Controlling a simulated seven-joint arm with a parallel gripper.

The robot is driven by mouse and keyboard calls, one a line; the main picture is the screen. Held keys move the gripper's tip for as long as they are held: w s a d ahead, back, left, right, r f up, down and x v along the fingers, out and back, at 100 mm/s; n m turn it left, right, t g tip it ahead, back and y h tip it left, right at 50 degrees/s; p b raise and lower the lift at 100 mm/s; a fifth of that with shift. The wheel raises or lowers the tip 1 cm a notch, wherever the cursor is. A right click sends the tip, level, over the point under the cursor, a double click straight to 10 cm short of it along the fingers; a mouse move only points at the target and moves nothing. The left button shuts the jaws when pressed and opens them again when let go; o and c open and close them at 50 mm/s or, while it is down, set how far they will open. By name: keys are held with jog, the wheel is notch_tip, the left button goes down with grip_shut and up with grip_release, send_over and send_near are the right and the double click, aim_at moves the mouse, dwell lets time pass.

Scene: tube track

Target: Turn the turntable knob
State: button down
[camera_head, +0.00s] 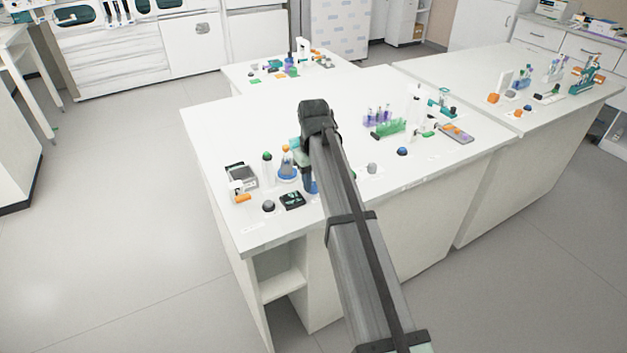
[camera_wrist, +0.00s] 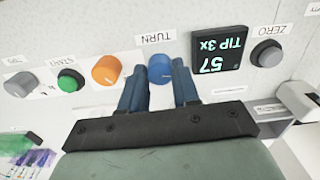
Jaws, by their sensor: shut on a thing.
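In the wrist view a round blue knob (camera_wrist: 160,68) stands on the white surface by a label reading TURN, shown upside down. My gripper (camera_wrist: 161,72) has one blue-grey finger on each side of this knob and is shut on it. The fingers cover parts of the knob's sides. In the head view my gripper (camera_head: 310,184) is low over the front part of the near bench, and my arm hides most of the knob there.
In the wrist view a black display (camera_wrist: 220,54) reading 57 and TIP 3x and a grey ZERO button (camera_wrist: 266,53) are right of the knob. An orange knob (camera_wrist: 107,71) and green START button (camera_wrist: 70,79) are left. A blue-liquid flask (camera_head: 287,172) stands left of my gripper.

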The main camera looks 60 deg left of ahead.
aim_at(314, 184)
jog(key=shift+n, duration=0.3)
dwell(0.4)
jog(key=c, duration=0.8)
grip_release()
notch_tip(314, 184, up, 14)
jog(key=shift+f, duration=0.1)
